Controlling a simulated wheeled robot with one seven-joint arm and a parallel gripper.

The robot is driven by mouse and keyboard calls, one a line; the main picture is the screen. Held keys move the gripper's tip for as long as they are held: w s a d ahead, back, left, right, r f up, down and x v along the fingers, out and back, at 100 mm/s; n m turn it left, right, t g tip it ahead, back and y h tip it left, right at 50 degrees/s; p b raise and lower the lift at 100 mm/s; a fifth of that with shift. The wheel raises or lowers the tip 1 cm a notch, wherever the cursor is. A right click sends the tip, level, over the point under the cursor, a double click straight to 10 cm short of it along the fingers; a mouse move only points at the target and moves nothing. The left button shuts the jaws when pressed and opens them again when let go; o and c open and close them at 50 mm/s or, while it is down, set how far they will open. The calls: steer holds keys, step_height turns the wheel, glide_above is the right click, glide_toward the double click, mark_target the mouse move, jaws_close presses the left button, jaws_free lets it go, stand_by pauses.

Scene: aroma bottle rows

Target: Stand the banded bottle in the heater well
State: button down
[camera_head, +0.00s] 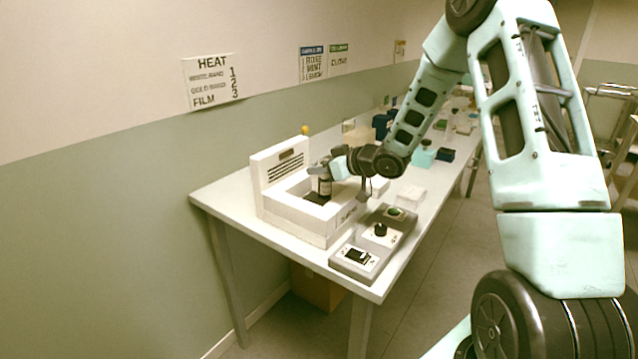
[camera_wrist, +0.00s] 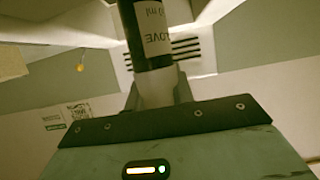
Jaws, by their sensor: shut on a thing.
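A small dark bottle (camera_head: 325,187) with a pale label hangs roughly upright from my gripper (camera_head: 322,170), over the dark square well (camera_head: 316,198) of the white heater (camera_head: 285,212). In the wrist view the bottle (camera_wrist: 148,35) shows a white label with "LOVE" and "ml" legible, and my gripper (camera_wrist: 156,95) is shut around its pale top end. A band cannot be made out clearly. The bottle's lower end is at or just above the well; whether it touches the floor of the well cannot be told.
The heater's slotted back panel (camera_head: 285,168) rises behind the well. Control boxes with knobs (camera_head: 380,230) stand at the table's (camera_head: 232,197) front edge. Pale trays (camera_head: 410,196) and blue containers (camera_head: 424,157) stand farther along. A wall sign (camera_head: 212,82) reads "HEAT".

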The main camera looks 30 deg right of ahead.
mark_target(320, 180)
steer(key=shift+f, duration=1.85)
steer(key=c, duration=1.2)
jaws_free()
steer(key=shift+f, duration=0.1)
